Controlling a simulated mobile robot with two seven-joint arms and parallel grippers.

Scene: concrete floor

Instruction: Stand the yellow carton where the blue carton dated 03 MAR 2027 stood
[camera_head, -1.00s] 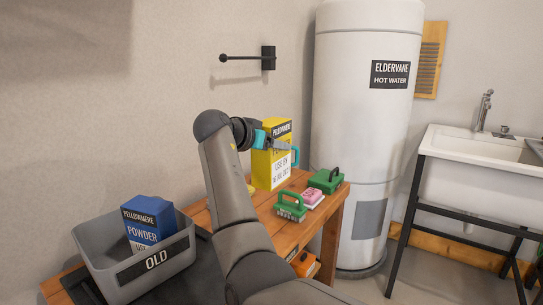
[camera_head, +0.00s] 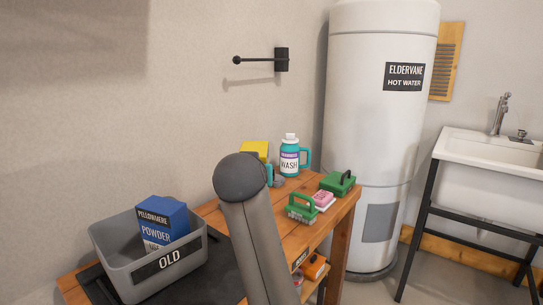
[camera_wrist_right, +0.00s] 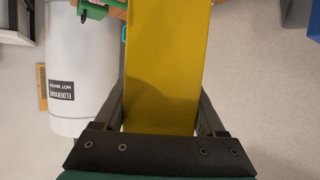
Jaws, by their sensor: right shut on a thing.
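The yellow carton (camera_head: 256,148) shows only as a small top part behind my right arm in the head view; the arm hides the rest. In the right wrist view the yellow carton (camera_wrist_right: 163,60) runs upright through the picture between the two fingers. My right gripper (camera_wrist_right: 162,105) is shut on it. Whether the carton's base touches the table cannot be seen. A blue carton (camera_head: 163,218) marked POWDER stands tilted in the grey OLD bin (camera_head: 132,281); its date is not readable. My left gripper is not in view.
A teal WASH bottle (camera_head: 289,160) stands on the wooden table (camera_head: 290,228) right of the yellow carton. A green brush (camera_head: 300,209), pink sponge (camera_head: 323,200) and green box-like item (camera_head: 338,184) lie near the right edge. The white water heater (camera_head: 378,130) stands behind.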

